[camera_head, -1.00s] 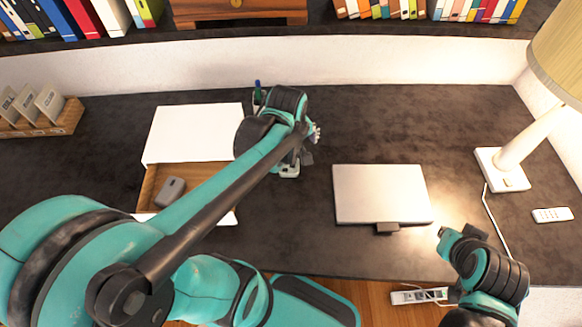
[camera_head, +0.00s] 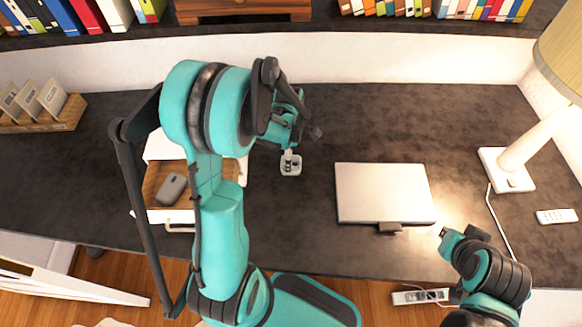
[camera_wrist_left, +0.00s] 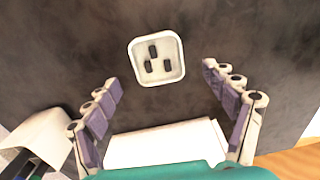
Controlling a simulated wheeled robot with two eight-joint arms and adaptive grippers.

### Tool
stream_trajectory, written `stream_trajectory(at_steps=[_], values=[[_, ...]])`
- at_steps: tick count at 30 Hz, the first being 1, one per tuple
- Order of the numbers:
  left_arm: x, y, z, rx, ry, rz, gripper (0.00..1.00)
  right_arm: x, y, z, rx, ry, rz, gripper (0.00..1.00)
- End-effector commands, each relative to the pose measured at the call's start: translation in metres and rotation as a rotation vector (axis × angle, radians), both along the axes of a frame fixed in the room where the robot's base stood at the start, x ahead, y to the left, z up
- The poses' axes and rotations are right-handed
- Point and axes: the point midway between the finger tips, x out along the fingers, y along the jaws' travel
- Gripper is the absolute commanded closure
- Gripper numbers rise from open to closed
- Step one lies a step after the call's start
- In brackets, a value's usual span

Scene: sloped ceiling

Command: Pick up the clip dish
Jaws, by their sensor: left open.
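The clip dish (camera_head: 290,166) is a small white square dish with a few black clips, lying on the dark desk left of the laptop. In the left wrist view the dish (camera_wrist_left: 155,79) lies just ahead of the gap between my fingers. My left gripper (camera_head: 301,138) is above the desk beside the dish, partly hidden by its arm. In the left wrist view the gripper (camera_wrist_left: 160,76) is open and empty, its fingers apart on both sides, not touching the dish. My right gripper (camera_head: 458,236) is over the desk's front right; its jaws are unclear.
A silver laptop (camera_head: 384,186) lies right of the dish. A white drawer box with an open drawer holding a mouse (camera_head: 171,188) stands left, partly behind my arm. A pen cup (camera_wrist_left: 35,145) shows in the wrist view. A lamp (camera_head: 505,168) stands right.

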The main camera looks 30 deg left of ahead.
Motion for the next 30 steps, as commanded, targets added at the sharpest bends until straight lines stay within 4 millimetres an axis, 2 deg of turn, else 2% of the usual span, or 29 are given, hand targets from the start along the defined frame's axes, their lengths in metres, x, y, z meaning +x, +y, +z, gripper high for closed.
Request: stream_trajectory(at_steps=[3,6,13,14,18,20,30], values=[[0.002,0.001,-0.024,0.0,0.0,0.0,0.16,0.0,0.0,-0.013,0.0,0.0,0.0,1.0],[0.002,0.001,-0.035,0.0,-0.001,-0.001,0.16,0.0,0.0,-0.017,0.0,0.0,0.0,1.0],[0.002,0.001,-0.036,0.0,-0.001,-0.001,0.16,0.0,0.0,-0.015,0.0,0.0,0.0,1.0],[0.002,0.001,-0.036,0.0,-0.001,-0.001,0.21,0.0,0.0,-0.015,0.0,0.0,0.0,1.0],[0.002,0.001,-0.036,0.0,-0.001,-0.001,0.58,0.0,0.0,-0.015,0.0,0.0,0.0,1.0],[0.002,0.001,-0.036,0.0,-0.001,-0.001,0.72,0.0,0.0,-0.015,0.0,0.0,0.0,1.0],[0.002,0.001,-0.034,0.0,-0.001,-0.001,0.72,0.0,0.0,-0.015,0.0,0.0,0.0,1.0]])
